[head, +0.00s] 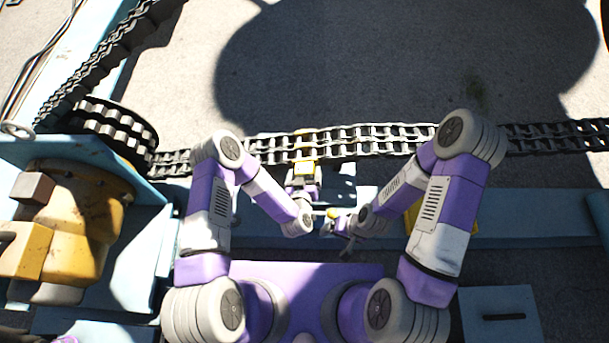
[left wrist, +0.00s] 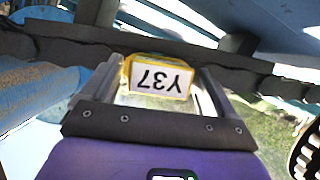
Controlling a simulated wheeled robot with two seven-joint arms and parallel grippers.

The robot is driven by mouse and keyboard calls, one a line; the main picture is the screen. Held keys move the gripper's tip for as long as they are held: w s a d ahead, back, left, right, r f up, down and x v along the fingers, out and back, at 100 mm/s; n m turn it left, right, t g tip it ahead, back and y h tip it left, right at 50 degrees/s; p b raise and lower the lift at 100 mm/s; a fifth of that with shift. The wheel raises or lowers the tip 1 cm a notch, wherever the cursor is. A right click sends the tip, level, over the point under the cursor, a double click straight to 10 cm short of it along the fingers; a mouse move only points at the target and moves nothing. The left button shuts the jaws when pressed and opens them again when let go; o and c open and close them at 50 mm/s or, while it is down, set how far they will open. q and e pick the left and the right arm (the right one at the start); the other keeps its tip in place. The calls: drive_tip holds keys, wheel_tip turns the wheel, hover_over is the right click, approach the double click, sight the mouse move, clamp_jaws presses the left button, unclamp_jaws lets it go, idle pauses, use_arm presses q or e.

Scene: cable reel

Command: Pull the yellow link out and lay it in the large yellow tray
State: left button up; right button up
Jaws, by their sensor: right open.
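The yellow link (head: 305,167) shows at the near edge of the black chain (head: 375,140). In the left wrist view the link (left wrist: 158,78) carries a white label reading Y37, upside down. My left gripper (head: 303,178) is at the link, and in its wrist view the fingers (left wrist: 160,85) lie along both sides of it and appear shut on it. My right gripper (head: 333,218) is open, below and right of the left one, apart from the chain. A yellow surface, probably the large yellow tray (head: 468,218), is mostly hidden behind my right arm.
A toothed reel (head: 110,130) and a worn yellow machine (head: 80,205) stand at the left. The chain runs from the reel to the right edge. A blue beam (head: 530,230) lies in front of the chain. Bare concrete lies beyond, partly in shadow.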

use_arm(q)
drive_tip(key=c, duration=1.1)
drive_tip(key=shift+s+p, duration=6.35)
drive_tip(key=shift+s, duration=1.35)
drive_tip(key=shift+r, duration=0.15)
wheel_tip(320, 180, up, 9)
drive_tip(key=p, duration=0.9)
